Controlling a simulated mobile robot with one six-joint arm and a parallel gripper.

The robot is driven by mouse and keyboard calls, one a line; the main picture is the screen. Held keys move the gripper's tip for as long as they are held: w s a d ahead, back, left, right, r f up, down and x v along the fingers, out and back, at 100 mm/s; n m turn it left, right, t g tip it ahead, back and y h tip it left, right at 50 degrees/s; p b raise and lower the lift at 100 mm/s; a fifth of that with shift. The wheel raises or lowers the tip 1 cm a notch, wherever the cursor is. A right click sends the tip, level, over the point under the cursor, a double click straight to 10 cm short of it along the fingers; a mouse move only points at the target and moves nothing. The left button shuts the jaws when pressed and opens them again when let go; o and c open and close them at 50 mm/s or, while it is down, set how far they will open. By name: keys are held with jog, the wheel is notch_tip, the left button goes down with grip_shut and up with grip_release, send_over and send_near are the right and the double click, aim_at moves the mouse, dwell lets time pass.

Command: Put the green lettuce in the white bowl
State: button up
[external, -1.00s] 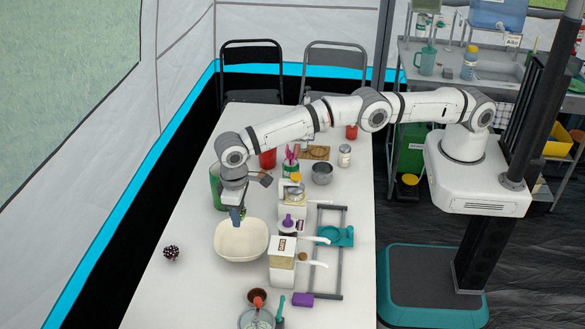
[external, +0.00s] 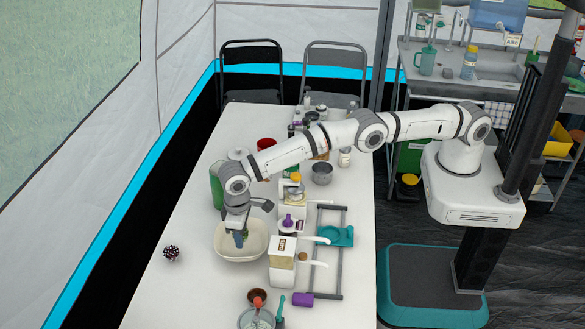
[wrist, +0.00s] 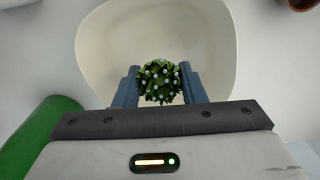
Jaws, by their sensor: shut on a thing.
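The white bowl (external: 228,252) stands on the table, and it fills much of the wrist view (wrist: 110,40). My gripper (external: 240,238) is over the bowl, with its fingertips at or inside the rim in the external view. In the wrist view my gripper (wrist: 158,84) is shut on the green lettuce (wrist: 159,80), a small leafy head with pale spots between the two blue-grey fingers. The bowl's inside lies behind the lettuce. I cannot tell whether the lettuce touches the bowl. In the external view the fingers mostly hide it.
A green cylinder (external: 216,185) stands close behind the bowl. Dispensers (external: 282,262) and a grey rack (external: 328,285) stand to its right. A dark spotted ball (external: 171,253) lies to its left. A bowl with utensils (external: 256,318) is at the front. The table's left side is mostly clear.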

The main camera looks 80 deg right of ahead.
jog(key=o, duration=1)
jog(key=shift+o, duration=0.2)
jog(key=shift+r, duration=0.15)
notch_tip(320, 180, up, 7)
jog(key=p, duration=0.4)
